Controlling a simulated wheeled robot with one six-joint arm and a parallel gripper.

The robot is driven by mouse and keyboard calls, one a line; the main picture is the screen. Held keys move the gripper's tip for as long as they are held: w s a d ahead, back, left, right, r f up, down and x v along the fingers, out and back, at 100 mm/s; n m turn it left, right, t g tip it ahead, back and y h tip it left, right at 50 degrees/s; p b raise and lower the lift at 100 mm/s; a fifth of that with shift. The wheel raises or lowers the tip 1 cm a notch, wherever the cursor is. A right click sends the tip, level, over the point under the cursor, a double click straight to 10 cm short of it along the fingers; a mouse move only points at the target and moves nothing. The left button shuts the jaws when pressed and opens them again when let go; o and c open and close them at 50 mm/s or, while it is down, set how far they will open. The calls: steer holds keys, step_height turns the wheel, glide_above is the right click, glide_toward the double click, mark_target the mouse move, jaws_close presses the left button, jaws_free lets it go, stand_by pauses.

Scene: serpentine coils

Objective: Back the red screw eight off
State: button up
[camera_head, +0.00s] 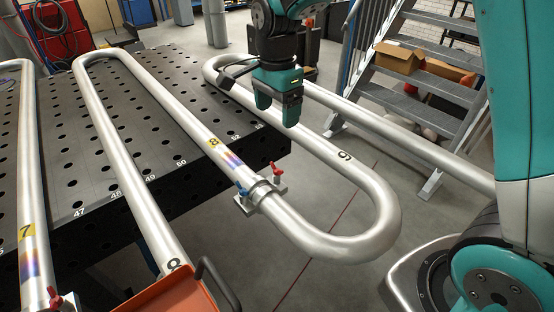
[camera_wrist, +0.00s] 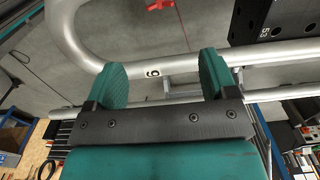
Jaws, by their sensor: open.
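The red screw (camera_head: 276,168), with a small cross handle, stands on the right side of a metal clamp (camera_head: 262,188) around a silver pipe, just past the yellow label 8 (camera_head: 212,142). A blue screw (camera_head: 242,189) is on the clamp's left side. A red screw (camera_wrist: 160,4) also shows at the top edge of the wrist view, partly cut off. My gripper (camera_head: 278,110) hangs above the pipes, up and beyond the red screw in the head view, apart from it. In the wrist view my gripper (camera_wrist: 161,65) has its two teal fingers spread, with nothing held between them.
A pipe bend marked 9 (camera_head: 345,155) runs close below and right of my gripper. A dark perforated table (camera_head: 80,185) lies left. Another red screw (camera_head: 54,298) is near label 7. An orange tray (camera_head: 170,295) is at the bottom. Stairs (camera_head: 430,90) stand behind right.

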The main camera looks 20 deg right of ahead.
mark_target(277, 169)
step_height(277, 169, down, 15)
steer(key=shift+f+p, duration=0.1)
steer(key=shift+p, duration=0.85)
steer(key=c, duration=0.9)
